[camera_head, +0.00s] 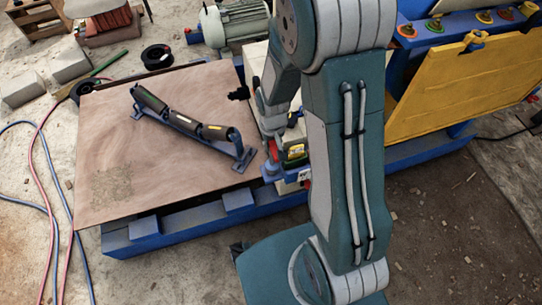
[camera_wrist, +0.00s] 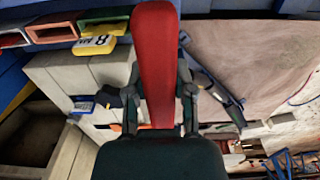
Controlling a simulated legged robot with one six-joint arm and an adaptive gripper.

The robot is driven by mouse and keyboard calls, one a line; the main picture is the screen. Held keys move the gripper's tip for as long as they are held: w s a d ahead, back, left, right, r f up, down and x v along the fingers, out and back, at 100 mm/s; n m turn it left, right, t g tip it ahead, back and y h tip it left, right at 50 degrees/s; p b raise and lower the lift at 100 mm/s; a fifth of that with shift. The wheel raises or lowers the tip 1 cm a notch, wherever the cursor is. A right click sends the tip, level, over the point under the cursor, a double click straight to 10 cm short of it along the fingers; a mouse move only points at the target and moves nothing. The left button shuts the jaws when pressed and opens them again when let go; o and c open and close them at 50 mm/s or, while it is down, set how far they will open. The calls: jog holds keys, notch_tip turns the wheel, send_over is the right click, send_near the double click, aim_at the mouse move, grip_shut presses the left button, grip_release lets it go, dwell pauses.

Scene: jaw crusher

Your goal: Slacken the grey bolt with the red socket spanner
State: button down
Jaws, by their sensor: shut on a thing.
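The red socket spanner (camera_wrist: 155,55) stands out in the middle of the wrist view as a long red bar with a rounded end. My gripper (camera_wrist: 160,92) is shut on it, with a dark finger on either side. In the head view my gripper (camera_head: 271,130) is small and partly hidden by my arm, above the right edge of the brown board. A small red piece shows just below it. The spanner's socket end is not clear. I cannot pick out the grey bolt in either view.
A rack of coloured slots (camera_wrist: 52,32) with a yellow tag (camera_wrist: 94,45) is close to the spanner. A roller frame (camera_head: 187,122) lies on the brown board (camera_head: 110,150). A yellow panel (camera_head: 465,85) on blue framing stands right. Hoses (camera_head: 47,170) lie on the left floor.

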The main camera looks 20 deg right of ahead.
jog(key=shift+r, duration=1.1)
jog(key=shift+w, duration=0.15)
